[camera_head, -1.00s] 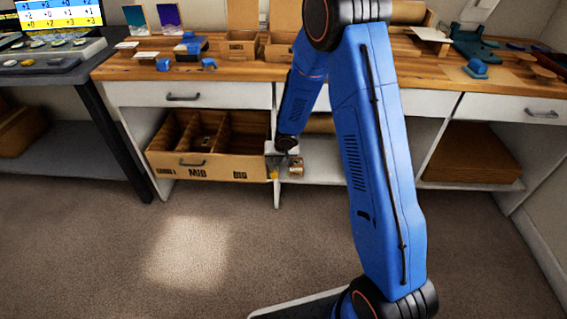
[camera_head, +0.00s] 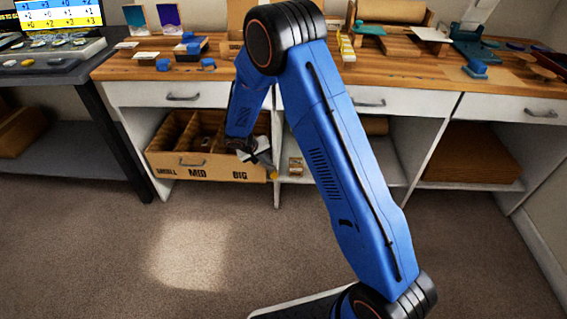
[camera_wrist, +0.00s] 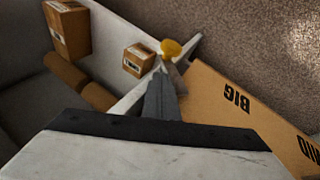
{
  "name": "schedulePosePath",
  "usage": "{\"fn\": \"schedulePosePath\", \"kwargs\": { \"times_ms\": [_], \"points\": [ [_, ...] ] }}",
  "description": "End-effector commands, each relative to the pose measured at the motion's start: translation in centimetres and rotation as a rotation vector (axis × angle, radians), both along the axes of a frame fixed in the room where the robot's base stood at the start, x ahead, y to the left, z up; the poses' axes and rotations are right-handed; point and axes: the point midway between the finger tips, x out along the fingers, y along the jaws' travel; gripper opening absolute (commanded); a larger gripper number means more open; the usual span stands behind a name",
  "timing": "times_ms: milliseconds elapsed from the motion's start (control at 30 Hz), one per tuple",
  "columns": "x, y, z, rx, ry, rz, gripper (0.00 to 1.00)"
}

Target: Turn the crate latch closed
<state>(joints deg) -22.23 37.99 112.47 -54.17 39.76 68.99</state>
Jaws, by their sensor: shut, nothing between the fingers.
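The wooden crate (camera_head: 222,173) with SMALL, MID and BIG on its front sits in the bay under the bench. Its front panel also shows in the wrist view (camera_wrist: 208,90). The yellow latch (camera_head: 273,175) is at the right end of the crate front; in the wrist view, its rounded yellow end (camera_wrist: 171,48) shows just beyond my fingertips. I cannot tell which way the latch is turned. My gripper (camera_head: 270,164) is shut and empty, close to the latch by the crate's right end. In the wrist view, my gripper (camera_wrist: 161,78) partly hides the latch area; contact is unclear.
A small labelled box (camera_head: 295,166) stands on the shelf right of the crate; the wrist view shows a second box (camera_wrist: 70,28) and brown rolls (camera_wrist: 78,80). A white divider post (camera_head: 277,190) is beside the crate. The floor in front is clear.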

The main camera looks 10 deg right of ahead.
Motion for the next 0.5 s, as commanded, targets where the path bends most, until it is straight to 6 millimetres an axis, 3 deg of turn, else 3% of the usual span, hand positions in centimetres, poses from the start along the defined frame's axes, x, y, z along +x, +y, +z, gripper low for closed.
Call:
{"fn": "schedulePosePath", "kwargs": {
  "times_ms": [500],
  "points": [
    [0.28, 1.01, -0.46, -0.24, 0.077, 0.001, 0.0]
  ]
}}
